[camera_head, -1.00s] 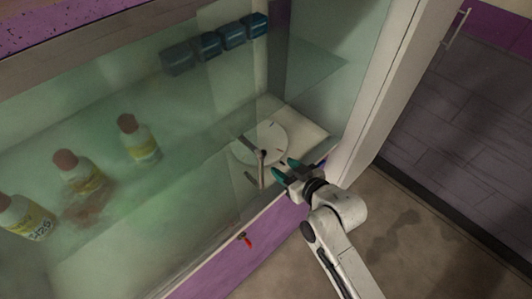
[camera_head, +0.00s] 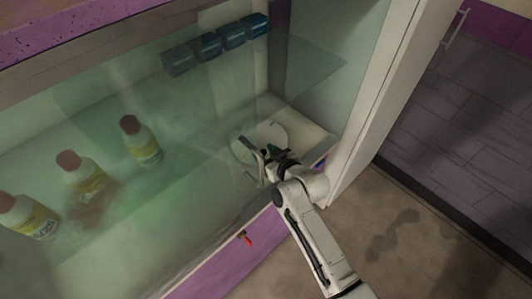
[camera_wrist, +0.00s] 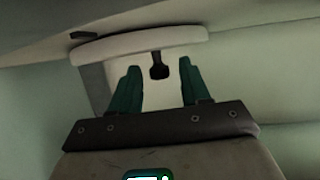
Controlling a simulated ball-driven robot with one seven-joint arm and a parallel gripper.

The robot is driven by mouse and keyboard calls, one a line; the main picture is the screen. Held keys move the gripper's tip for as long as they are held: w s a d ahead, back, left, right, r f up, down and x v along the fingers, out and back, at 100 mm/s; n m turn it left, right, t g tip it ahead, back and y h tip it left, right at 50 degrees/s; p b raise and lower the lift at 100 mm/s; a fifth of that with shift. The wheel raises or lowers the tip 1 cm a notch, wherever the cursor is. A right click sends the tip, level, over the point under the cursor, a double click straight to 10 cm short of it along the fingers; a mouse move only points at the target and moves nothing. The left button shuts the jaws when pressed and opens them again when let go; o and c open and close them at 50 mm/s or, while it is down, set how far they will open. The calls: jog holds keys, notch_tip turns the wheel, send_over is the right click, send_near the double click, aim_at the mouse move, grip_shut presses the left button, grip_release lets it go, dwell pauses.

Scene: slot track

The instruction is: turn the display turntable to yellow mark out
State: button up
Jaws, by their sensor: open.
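The display turntable is a pale round disc (camera_head: 246,148) inside the glass-fronted cabinet, at its right end. In the wrist view its pale rim (camera_wrist: 140,42) runs across beyond my fingers. A dark peg (camera_wrist: 158,66) hangs at the rim, between and beyond my fingertips. A small dark mark (camera_wrist: 84,35) shows on the rim's left. I cannot make out a yellow mark. My gripper (camera_head: 274,153) is at the disc's near right side and partly hides it. Its green fingers (camera_wrist: 156,84) are apart with nothing gripped; contact with the peg cannot be told.
A grey bar (camera_head: 251,158) stands close left of my gripper. Bottles (camera_head: 141,142) stand to the left behind glass, and blue boxes (camera_head: 208,44) line the back. A white post (camera_head: 372,100) is close on the right. A red tag (camera_head: 246,239) hangs on the purple front.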

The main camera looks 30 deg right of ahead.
grip_shut()
dwell(0.3)
dwell(0.3)
